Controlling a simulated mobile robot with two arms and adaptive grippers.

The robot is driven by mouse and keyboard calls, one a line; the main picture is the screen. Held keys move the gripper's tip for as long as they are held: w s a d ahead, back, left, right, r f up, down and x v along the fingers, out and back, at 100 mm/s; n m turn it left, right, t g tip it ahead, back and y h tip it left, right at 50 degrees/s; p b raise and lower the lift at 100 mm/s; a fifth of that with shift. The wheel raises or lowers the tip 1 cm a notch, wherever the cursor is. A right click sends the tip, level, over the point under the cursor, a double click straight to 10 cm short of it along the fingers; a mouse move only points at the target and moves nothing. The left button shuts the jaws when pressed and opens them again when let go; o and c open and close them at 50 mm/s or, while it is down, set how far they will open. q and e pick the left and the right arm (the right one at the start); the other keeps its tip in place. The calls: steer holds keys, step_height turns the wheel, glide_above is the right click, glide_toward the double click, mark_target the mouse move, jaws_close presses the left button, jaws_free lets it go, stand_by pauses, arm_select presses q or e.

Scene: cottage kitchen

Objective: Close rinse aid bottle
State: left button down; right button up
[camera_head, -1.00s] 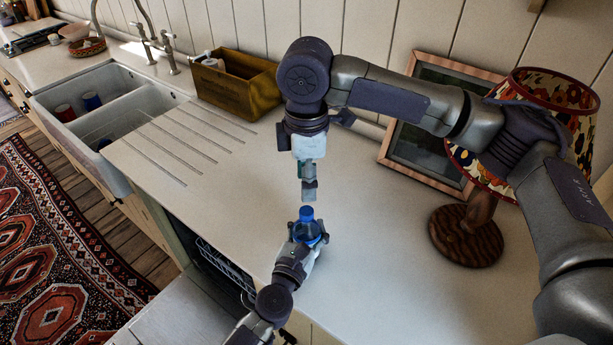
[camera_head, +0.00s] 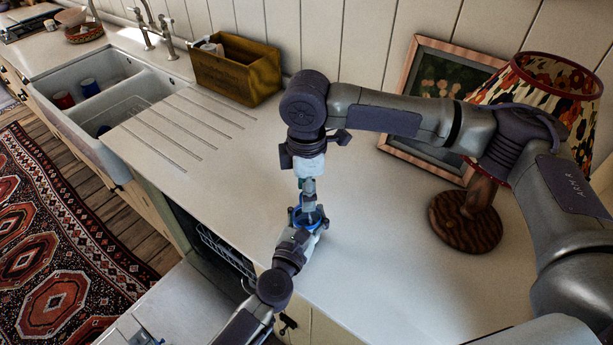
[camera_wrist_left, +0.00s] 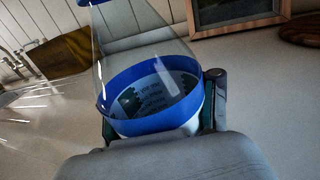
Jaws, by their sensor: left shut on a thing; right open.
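The rinse aid bottle (camera_head: 311,221) is clear with a blue band and stands near the counter's front edge. In the left wrist view the bottle (camera_wrist_left: 150,90) fills the upper middle, with its blue cap (camera_wrist_left: 93,3) cut off at the top edge. I cannot tell how tightly the cap sits. My left gripper (camera_head: 306,224) is shut around the bottle's lower body, one finger on each side. My right gripper (camera_head: 309,200) points down from above, open, with its fingertips at the bottle's top. The fingers hide the cap in the head view.
A wooden lamp base (camera_head: 466,222) and a framed picture (camera_head: 425,125) stand on the right. A wooden box (camera_head: 235,72) stands at the back, and a sink (camera_head: 100,95) with cups is at the left. The counter (camera_head: 225,185) left of the bottle is clear.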

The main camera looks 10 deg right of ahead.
steer(key=shift+f, duration=0.3)
jaws_close()
steer(key=shift+o, duration=0.8)
jaws_free()
